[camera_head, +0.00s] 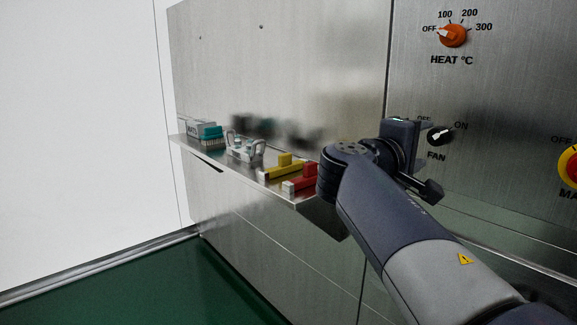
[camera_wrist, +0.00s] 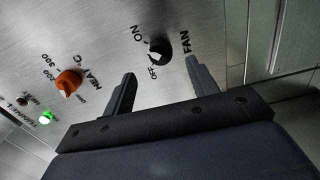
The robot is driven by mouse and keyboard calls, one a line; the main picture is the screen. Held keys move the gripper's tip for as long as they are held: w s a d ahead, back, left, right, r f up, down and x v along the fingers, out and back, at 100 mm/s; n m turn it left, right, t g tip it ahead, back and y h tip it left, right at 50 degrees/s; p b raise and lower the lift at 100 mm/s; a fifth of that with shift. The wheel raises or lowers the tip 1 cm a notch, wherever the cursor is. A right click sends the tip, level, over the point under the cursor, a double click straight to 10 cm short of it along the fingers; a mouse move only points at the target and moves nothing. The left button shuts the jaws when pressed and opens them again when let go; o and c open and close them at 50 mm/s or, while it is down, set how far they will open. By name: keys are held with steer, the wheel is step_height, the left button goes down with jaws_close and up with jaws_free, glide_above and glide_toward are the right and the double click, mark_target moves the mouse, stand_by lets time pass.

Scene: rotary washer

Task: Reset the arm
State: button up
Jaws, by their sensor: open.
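My gripper (camera_wrist: 160,68) is open and empty in the wrist view, with its two fingers spread apart in front of the panel. The black FAN knob (camera_wrist: 160,48) shows beyond and between the fingertips. Its white mark lies toward OFF. In the head view, my arm reaches in from the lower right, and the gripper end is beside the FAN knob (camera_head: 440,136). Part of the OFF label there is hidden. I cannot tell how far the fingers are from the knob.
The orange HEAT knob (camera_head: 453,36) points to OFF. A red and yellow switch (camera_head: 571,167) is at the right edge. Left of my arm, a metal shelf (camera_head: 222,163) juts out with several small items. A green light (camera_wrist: 46,118) glows in the wrist view.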

mark_target(435, 139)
steer(key=x, duration=0.7)
steer(key=shift+b, duration=0.35)
steer(key=shift+s+a, duration=0.1)
